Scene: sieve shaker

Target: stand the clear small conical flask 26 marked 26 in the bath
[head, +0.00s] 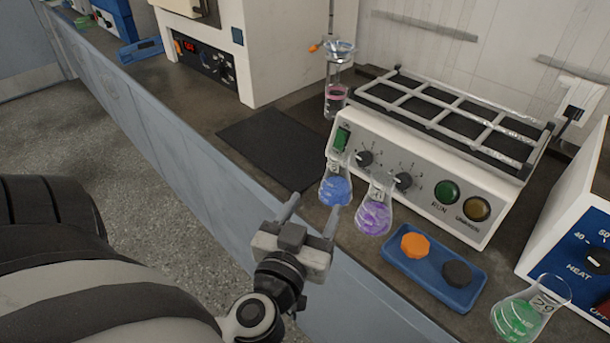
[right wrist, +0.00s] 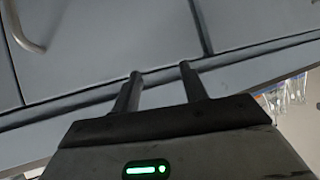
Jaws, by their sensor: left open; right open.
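Small clear conical flasks stand on the bench: one with blue liquid (head: 336,190), one with purple liquid (head: 374,216) and one with green liquid (head: 517,318). The green one's label looks like 29. The marks on the blue and purple flasks are too small to read, so I cannot tell whether either is 26. A white box with a HEAT dial (head: 547,228) stands at the right edge, largely cut off; I cannot tell whether it is the bath. My left gripper (head: 311,211) is open and empty, in front of the blue flask. My right gripper (right wrist: 160,72) is open and empty, facing grey cabinet fronts.
A shaker with a wire rack (head: 440,120) stands behind the flasks. A blue tray (head: 432,279) holds an orange stopper (head: 414,244) and a black one (head: 457,273). A cylinder with pink liquid (head: 336,98) stands left of the shaker. A black mat (head: 270,145) lies clear.

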